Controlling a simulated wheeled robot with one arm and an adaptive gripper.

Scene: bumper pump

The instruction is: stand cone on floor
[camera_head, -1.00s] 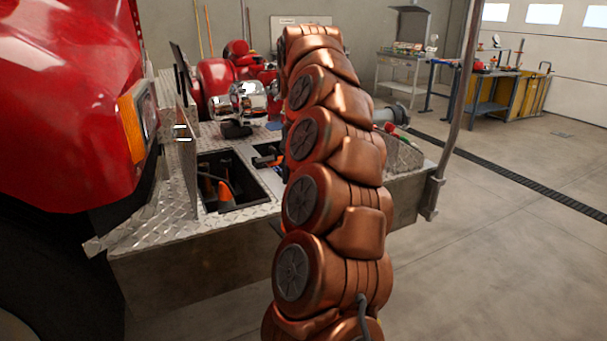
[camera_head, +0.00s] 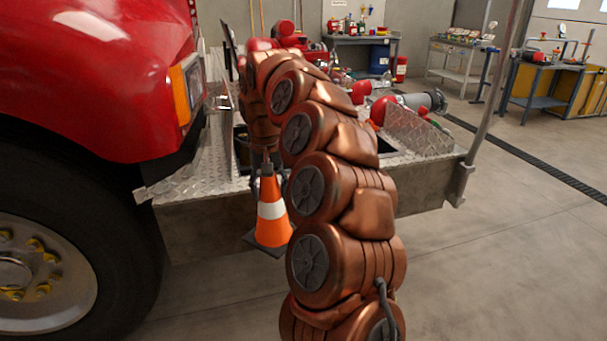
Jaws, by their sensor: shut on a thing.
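An orange traffic cone (camera_head: 271,226) with a white band and a dark square base hangs upright in front of the bumper's front face. My gripper (camera_head: 267,166) points down and is shut on the cone's dark top. The fingers are small in view and partly hidden by my copper arm, which arches over from the lower right. The cone's base appears clear of the concrete floor (camera_head: 460,290), though its right edge is behind my arm.
The diamond-plate bumper deck (camera_head: 180,183) with its open compartment is right behind the cone. The truck's front wheel (camera_head: 50,270) is to the left. A grey post (camera_head: 492,90) rises at the bumper's right end. Floor at front and right is clear.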

